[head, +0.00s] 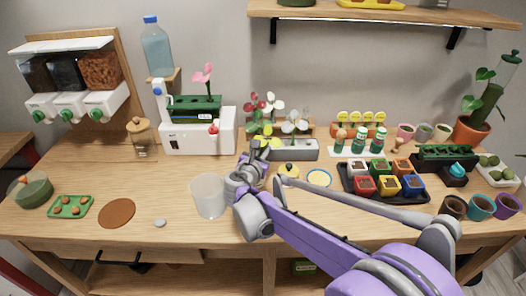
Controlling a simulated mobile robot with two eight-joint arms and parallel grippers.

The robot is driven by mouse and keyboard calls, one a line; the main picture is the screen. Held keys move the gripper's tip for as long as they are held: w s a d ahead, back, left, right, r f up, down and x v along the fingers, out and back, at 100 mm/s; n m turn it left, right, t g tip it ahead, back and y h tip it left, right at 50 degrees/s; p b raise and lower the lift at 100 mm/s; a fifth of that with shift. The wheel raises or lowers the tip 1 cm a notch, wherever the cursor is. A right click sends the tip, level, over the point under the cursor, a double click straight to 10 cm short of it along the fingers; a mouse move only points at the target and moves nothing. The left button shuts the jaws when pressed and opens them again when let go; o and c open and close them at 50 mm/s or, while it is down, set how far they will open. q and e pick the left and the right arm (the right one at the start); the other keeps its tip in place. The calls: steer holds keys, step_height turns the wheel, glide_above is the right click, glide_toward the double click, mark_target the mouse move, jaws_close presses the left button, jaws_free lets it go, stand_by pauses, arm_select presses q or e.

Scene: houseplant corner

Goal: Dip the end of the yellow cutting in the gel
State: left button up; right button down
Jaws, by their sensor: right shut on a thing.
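My right gripper (258,150) is at the middle of the table, in front of the grey holder. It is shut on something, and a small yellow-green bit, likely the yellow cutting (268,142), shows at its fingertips. The cutting's lower end is hidden by the gripper. A small round dish with a blue rim and pale contents (319,179) lies to the right of the gripper. I cannot tell which vessel holds the gel. My left gripper is not in view.
A grey holder (300,150) with flower cuttings stands behind the gripper. A clear beaker (208,197) is left of my wrist. A black tray (384,194) of coloured pots is at the right.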

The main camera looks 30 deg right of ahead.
steer(key=shift+r+p, duration=1.9)
steer(key=shift+r, duration=1.05)
steer(key=shift+s+f, duration=0.1)
